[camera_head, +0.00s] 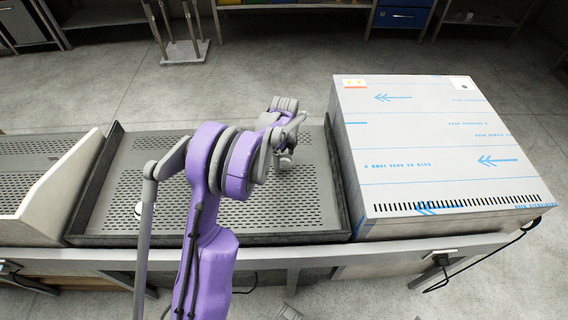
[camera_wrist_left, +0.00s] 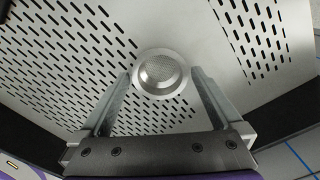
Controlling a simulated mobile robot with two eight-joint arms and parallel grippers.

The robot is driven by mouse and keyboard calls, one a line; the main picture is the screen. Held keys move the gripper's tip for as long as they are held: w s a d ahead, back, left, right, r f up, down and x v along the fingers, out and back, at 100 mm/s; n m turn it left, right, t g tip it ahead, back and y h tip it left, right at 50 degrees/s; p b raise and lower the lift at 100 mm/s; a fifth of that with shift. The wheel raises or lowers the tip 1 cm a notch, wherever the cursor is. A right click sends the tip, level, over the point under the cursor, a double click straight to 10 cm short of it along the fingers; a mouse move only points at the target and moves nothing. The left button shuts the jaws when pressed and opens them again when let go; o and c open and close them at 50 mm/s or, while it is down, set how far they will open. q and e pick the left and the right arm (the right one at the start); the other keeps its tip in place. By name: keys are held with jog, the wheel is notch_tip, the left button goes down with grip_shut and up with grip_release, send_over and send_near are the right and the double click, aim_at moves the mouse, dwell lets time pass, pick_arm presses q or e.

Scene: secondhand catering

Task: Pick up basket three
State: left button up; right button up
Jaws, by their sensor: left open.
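A small round metal basket with a fine mesh face (camera_wrist_left: 160,70) sits on the perforated tray (camera_head: 150,160) and shows in the left wrist view. I cannot read any number on it. My left gripper (camera_wrist_left: 160,77) is open, with one finger on each side of the basket; I cannot tell whether they touch it. In the head view the left gripper (camera_head: 285,163) is over the right part of the tray, and the basket is mostly hidden by it. Another small round pale thing (camera_head: 138,210) lies at the tray's front left, partly behind my arm. My right gripper is not in view.
A large steel box with blue arrows (camera_head: 430,140) stands right of the tray. A pale upright panel (camera_head: 60,185) stands to its left, with another perforated surface (camera_head: 35,160) beyond. The tray has a dark raised rim (camera_head: 335,180). Its middle is largely clear.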

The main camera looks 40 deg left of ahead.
pick_arm(q)
jog(key=shift+f, duration=0.15)
jog(key=c, duration=0.7)
jog(key=shift+c, duration=0.2)
